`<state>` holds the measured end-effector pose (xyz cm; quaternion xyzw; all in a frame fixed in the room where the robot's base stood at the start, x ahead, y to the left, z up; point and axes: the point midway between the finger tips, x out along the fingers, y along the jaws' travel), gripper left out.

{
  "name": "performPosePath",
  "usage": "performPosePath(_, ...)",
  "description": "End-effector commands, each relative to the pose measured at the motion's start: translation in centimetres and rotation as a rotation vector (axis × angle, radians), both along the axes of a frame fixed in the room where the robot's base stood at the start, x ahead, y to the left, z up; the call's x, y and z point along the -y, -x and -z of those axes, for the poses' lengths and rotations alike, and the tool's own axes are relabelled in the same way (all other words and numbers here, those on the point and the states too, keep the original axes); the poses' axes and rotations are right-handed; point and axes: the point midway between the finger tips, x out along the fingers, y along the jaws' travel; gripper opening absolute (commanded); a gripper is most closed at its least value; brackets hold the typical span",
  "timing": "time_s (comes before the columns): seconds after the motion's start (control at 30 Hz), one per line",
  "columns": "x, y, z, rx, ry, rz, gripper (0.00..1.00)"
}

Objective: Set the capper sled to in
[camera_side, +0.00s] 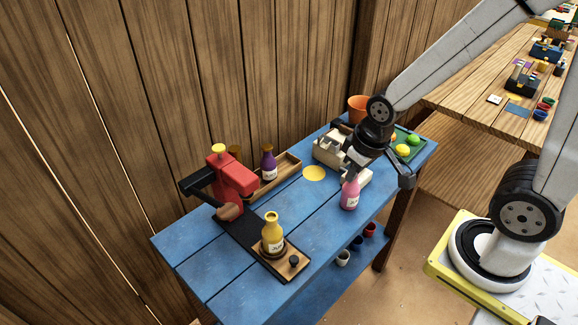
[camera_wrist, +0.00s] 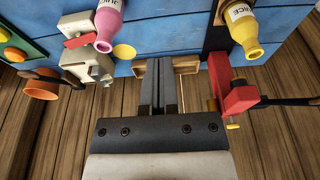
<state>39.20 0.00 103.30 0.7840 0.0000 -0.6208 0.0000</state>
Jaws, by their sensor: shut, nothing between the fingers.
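The red capper (camera_side: 232,178) stands at the left of the blue table, its black rail (camera_side: 243,232) running towards the front edge. The wooden sled (camera_side: 297,268) is at the front end of the rail, out from under the capper head. It has a small dark knob (camera_side: 294,259) and carries an uncapped-looking yellow juice bottle (camera_side: 272,238). The capper (camera_wrist: 236,98) and yellow bottle (camera_wrist: 243,28) also show at the right of the wrist view. My gripper (camera_wrist: 158,66) is shut and empty, apart from the sled, towards the right of the table in the side view.
A pink bottle (camera_side: 350,193) stands near a cream device (camera_side: 330,150). A wooden tray (camera_side: 288,170) with a purple bottle (camera_side: 268,163) is behind the rail. An orange pot (camera_side: 358,106) and green board (camera_side: 414,134) are at the far right. A wooden wall is behind.

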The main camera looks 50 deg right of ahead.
Motion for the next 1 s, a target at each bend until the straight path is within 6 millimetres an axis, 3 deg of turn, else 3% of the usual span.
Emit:
performPosePath(0.1, 0.0, 0.0, 0.0, 0.000, 0.000, 0.000, 0.03)
performPosePath(0.3, -0.3, -0.2, 0.1, -0.005, -0.006, 0.013, 0.67)
performPosePath(0.57, -2.6, -1.2, 1.2, -0.047, -0.044, 0.131, 0.68)
performPosePath(1.0, -10.1, -2.6, 5.3, -0.167, -0.099, 0.513, 0.68)
